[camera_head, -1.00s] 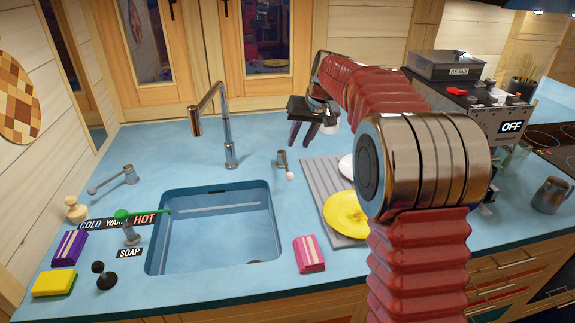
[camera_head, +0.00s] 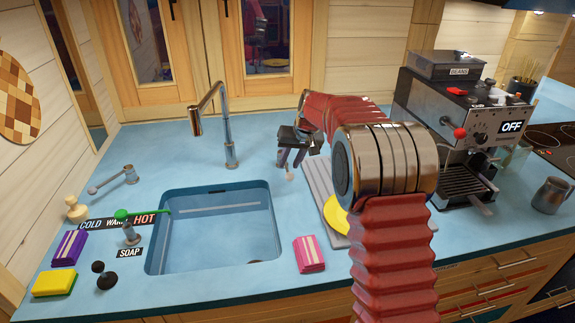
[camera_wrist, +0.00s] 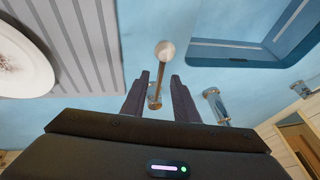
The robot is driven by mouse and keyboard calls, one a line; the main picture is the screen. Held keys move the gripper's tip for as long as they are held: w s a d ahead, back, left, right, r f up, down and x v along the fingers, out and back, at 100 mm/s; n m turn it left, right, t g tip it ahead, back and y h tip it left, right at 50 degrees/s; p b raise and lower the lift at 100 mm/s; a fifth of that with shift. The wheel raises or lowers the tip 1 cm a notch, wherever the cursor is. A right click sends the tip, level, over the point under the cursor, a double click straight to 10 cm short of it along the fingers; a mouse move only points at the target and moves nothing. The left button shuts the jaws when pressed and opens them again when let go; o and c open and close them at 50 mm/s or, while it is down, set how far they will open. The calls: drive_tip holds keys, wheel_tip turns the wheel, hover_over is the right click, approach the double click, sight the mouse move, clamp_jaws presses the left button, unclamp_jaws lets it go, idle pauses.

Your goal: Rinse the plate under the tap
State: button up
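The yellow plate (camera_head: 334,213) lies on the grey ridged mat (camera_head: 318,178) right of the sink, mostly hidden by my arm. A white plate (camera_wrist: 18,62) shows on the mat in the wrist view. The tall tap (camera_head: 227,125) stands behind the sink (camera_head: 160,235), its spout pointing down; I see no water flowing. My gripper (camera_head: 290,162) is open and empty over the small lever at the sink's back right. In the wrist view the lever (camera_wrist: 158,80), with its white ball end, shows between the fingers (camera_wrist: 160,85); I cannot tell whether they touch it.
Left of the sink are a COLD/WARM/HOT label (camera_head: 92,224), a metal lever (camera_head: 112,180), a green-topped SOAP dispenser (camera_head: 129,232) and sponges (camera_head: 55,283). A pink sponge (camera_head: 309,254) lies at the sink's right. A coffee machine (camera_head: 450,125) stands at the right.

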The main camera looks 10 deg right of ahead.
drive_tip(key=shift+x, duration=1)
drive_tip(key=shift+c, duration=0.6)
clamp_jaws()
